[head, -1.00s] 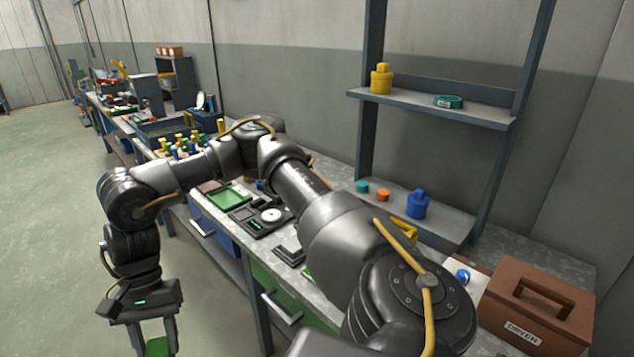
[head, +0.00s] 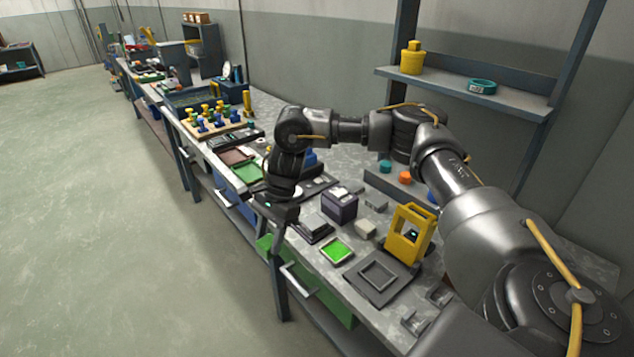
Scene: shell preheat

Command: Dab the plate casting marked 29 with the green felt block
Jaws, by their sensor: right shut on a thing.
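My right gripper (head: 272,238) is at the front edge of the bench, pointing down, with its arm reaching in from the right. It is shut on the green felt block (head: 264,243), only partly visible between the fingers. I cannot read the mark 29 on any part, so I cannot tell which thing is the plate casting. A grey plate with a raised square frame (head: 379,276) lies on the bench to the right of the gripper. My left gripper is not in view.
A green-topped pad (head: 337,251), a dark box (head: 339,206) and a yellow stand (head: 409,234) are on the bench right of the gripper. A board of coloured pegs (head: 216,124) stands farther back. A shelf (head: 465,92) rises behind. Open floor lies at left.

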